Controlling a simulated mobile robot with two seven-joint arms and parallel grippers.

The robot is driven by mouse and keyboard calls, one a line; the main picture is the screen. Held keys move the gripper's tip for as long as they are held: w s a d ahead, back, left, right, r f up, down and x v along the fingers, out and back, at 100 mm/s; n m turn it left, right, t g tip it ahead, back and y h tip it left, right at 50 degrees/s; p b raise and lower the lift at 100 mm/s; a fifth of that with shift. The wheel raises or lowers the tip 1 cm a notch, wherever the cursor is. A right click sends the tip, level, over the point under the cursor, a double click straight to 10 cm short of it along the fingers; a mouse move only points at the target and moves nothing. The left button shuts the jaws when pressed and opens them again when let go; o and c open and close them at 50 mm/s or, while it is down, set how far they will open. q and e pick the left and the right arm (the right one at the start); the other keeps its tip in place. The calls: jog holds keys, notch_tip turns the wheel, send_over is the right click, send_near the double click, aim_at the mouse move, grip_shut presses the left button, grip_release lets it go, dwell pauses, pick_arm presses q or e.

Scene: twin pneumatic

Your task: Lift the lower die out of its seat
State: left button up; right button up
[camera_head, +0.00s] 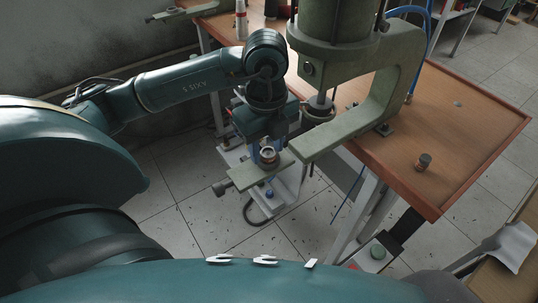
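My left gripper (267,138) points down beside the green pneumatic press (340,60), just above and behind a small round metal die (268,155). The die has a bright ring-shaped top and a brownish side. It stands upright on a green plate (246,176) low on the press, which looks like its seat. My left wrist hides the far side of the die. The fingers are too small and dark to show whether they touch it or how far apart they are. My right gripper is not in view.
The press stands on a brown wooden table (480,125) with a raised edge. A small dark cylinder (423,162) stands on its right part, with clear tabletop around it. The press's C-shaped frame is close on the right of my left gripper. A pale cloth (512,245) lies at the lower right.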

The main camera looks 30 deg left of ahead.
aim_at(267, 152)
pick_arm(q)
jog(key=c, duration=0.7)
jog(key=shift+r, duration=0.15)
jog(key=shift+r+p, duration=0.7)
jog(key=shift+r, duration=0.05)
jog(key=shift+r+p, duration=0.45)
jog(key=shift+r, duration=0.3)
jog(key=shift+r, duration=0.1)
